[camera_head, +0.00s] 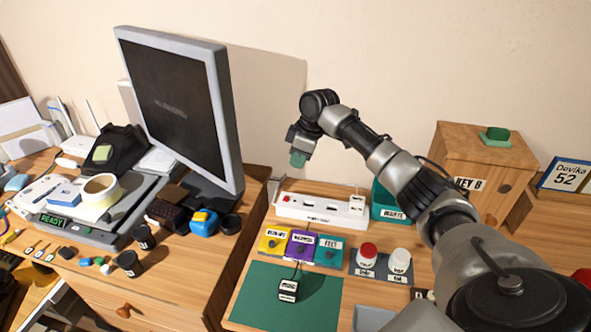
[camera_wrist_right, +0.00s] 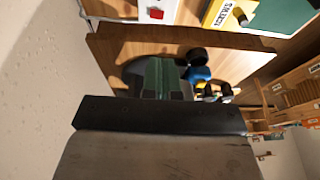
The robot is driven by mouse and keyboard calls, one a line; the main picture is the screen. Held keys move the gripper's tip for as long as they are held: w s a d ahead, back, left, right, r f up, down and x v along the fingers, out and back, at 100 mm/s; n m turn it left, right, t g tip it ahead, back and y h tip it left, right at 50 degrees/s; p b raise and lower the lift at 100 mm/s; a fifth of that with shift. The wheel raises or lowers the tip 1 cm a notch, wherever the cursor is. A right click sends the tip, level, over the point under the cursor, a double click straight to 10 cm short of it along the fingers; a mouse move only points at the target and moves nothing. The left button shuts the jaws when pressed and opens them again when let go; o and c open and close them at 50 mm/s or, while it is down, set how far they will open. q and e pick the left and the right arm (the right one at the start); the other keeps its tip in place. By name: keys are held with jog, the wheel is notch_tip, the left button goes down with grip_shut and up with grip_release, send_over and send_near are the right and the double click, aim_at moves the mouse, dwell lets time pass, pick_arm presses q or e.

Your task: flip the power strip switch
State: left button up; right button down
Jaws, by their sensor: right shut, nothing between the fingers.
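The white power strip (camera_head: 322,208) lies on the wooden desk near the wall, with a red switch (camera_head: 287,198) at its left end and several dark sockets along its top. In the right wrist view, the end of the strip with the red switch (camera_wrist_right: 156,14) shows at the top edge. My right gripper (camera_head: 298,160) is shut and empty, held in the air above and behind the switch end, apart from it. Its greenish fingertips (camera_wrist_right: 164,80) show in the right wrist view. My left gripper is not in view. I cannot tell which way the switch is set.
Yellow, purple and teal labelled boxes (camera_head: 331,252) stand in front of the strip. A teal container (camera_head: 388,205) is at its right end. The monitor (camera_head: 180,105) rises to the left. A green mat (camera_head: 255,290) lies nearer, and a wooden cabinet (camera_head: 470,165) stands right.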

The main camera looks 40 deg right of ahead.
send_near(287, 200)
jog(key=shift+w+a+f, duration=0.4)
jog(key=shift+w, duration=0.25)
jog(key=x, duration=0.5)
jog(key=shift+s+d+f+p, duration=0.15)
jog(key=shift+s+f+p, duration=0.1)
jog(key=shift+s+p, duration=0.15)
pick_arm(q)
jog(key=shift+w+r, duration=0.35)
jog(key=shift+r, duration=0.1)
pick_arm(e)
jog(key=shift+f, duration=0.5)
